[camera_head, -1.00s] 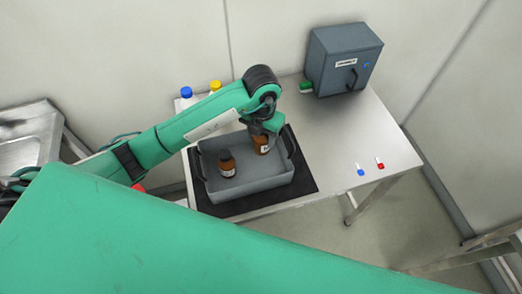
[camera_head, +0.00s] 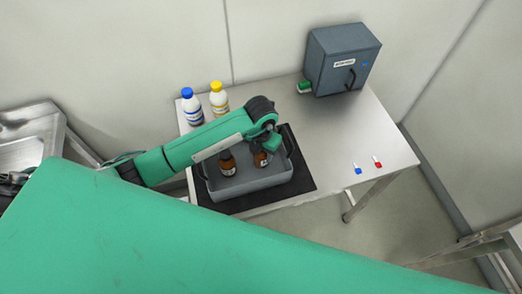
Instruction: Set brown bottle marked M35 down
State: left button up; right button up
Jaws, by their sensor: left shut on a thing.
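My left gripper (camera_head: 269,146) is over the right part of a grey tray (camera_head: 250,184), pointing down. It is shut on a brown bottle (camera_head: 262,159), which looks upright inside the tray's outline. The fingers and wrist hide its top. I cannot read its marking, nor tell whether its base touches the tray floor. A second brown bottle (camera_head: 228,167) with a white label stands in the tray to the left, partly covered by my forearm. My right gripper is not in view.
The tray is on a black mat (camera_head: 303,180) on a metal table (camera_head: 340,130). Behind my arm stand a blue-capped bottle (camera_head: 191,108) and a yellow-capped bottle (camera_head: 218,100). A grey cabinet (camera_head: 343,62) is at the back right. Small blue (camera_head: 358,170) and red (camera_head: 378,164) items lie near the right edge.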

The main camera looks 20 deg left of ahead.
pick_arm(q)
jog(key=o, duration=1.1)
jog(key=shift+f, duration=0.1)
jog(key=shift+r, duration=0.45)
notch_tip(320, 180, up, 11)
jog(key=b, duration=0.3)
jog(key=shift+f, duration=0.2)
jog(key=shift+r, duration=0.45)
jog(key=shift+f, duration=0.1)
